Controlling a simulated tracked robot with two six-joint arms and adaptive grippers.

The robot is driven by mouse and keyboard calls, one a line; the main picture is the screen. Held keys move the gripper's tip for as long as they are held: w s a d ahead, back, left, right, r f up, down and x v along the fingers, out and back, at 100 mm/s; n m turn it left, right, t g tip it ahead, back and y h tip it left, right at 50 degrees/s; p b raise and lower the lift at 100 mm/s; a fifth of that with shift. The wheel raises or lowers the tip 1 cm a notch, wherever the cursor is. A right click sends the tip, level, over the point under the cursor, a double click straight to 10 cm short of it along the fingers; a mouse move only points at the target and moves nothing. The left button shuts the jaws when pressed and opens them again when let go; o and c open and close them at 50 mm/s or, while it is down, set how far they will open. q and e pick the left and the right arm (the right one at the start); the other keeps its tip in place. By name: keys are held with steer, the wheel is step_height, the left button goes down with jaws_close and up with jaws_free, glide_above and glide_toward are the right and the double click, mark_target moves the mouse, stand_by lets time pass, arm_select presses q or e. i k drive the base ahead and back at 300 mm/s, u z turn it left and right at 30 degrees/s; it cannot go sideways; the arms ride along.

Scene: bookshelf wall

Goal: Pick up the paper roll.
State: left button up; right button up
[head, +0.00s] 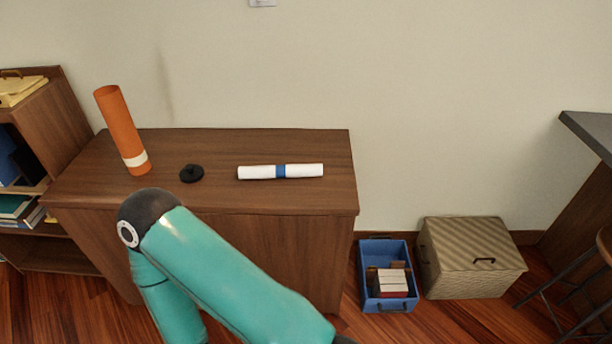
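The paper roll (254,172) is white with a blue band around its middle. It lies on its side on the right part of the brown wooden cabinet top (225,146), its length running left to right. Nothing touches it. A teal arm of mine with a dark joint cap shows in front of the cabinet, below and left of the roll. Neither of my grippers shows in the head view.
An orange tube (120,126) with a pale band stands on the cabinet, left of a small black round object (192,173). A blue crate (387,305) holding books and a lidded woven box (470,257) stand on the floor at right. A bookshelf (62,120) is at left.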

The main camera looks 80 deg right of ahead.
mark_target(305, 170)
steer(key=z, duration=0.9)
steer(key=k, duration=0.1)
steer(key=z, duration=0.65)
steer(key=i, duration=0.75)
steer(key=u, duration=0.05)
steer(key=k, duration=0.9)
steer(key=z, duration=0.15)
steer(key=i, duration=0.9)
steer(key=u, duration=0.05)
